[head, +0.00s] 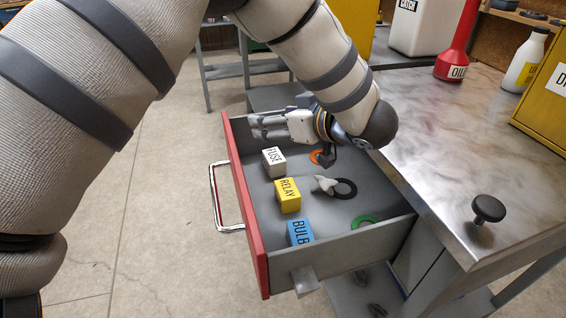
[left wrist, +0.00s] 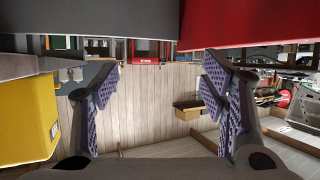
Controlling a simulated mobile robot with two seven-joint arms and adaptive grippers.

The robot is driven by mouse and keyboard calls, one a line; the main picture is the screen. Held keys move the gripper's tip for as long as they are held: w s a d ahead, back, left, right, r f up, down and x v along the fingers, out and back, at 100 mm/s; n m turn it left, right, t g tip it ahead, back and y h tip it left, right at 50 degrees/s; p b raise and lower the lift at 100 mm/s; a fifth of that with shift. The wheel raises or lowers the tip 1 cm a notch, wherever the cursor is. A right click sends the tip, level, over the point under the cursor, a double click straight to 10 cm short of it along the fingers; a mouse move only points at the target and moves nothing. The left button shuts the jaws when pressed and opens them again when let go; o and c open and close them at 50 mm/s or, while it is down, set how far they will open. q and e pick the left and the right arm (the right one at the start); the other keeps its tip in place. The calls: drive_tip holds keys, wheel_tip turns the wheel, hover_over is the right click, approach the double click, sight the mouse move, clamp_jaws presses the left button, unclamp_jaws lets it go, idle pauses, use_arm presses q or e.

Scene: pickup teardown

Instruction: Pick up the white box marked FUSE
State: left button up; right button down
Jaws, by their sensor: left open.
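The white box marked FUSE (head: 273,162) sits upright in the open drawer (head: 340,254), near the red front panel and toward the far end. My left gripper (head: 259,127) is open and empty, above the far end of the drawer, beyond the FUSE box and apart from it. Its fingers point left, toward the red front. In the left wrist view the spread fingers (left wrist: 158,100) have nothing between them, and I do not see the FUSE box there. My right gripper is not in view.
A yellow RELAY box (head: 288,196) and a blue BULB box (head: 299,232) stand nearer in the drawer. Orange, black and green rings and a pale small part (head: 325,184) lie right of them. The metal bench top (head: 440,130), with a black knob (head: 488,208), borders the drawer's right.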

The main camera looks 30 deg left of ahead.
use_arm(q)
drive_tip(key=d+f+h, duration=0.1)
drive_tip(key=d, duration=0.4)
drive_tip(key=b, duration=0.1)
approach(274, 156)
drive_tip(key=shift+a+r, duration=0.2)
drive_tip(key=shift+r, duration=0.1)
drive_tip(key=shift+w+a+f, duration=0.25)
drive_tip(key=shift+a+f, duration=0.6)
drive_tip(key=x, duration=0.5)
drive_tip(key=shift+w+a+f, duration=0.2)
drive_tip(key=shift+a, duration=0.1)
drive_tip(key=c, duration=1.5)
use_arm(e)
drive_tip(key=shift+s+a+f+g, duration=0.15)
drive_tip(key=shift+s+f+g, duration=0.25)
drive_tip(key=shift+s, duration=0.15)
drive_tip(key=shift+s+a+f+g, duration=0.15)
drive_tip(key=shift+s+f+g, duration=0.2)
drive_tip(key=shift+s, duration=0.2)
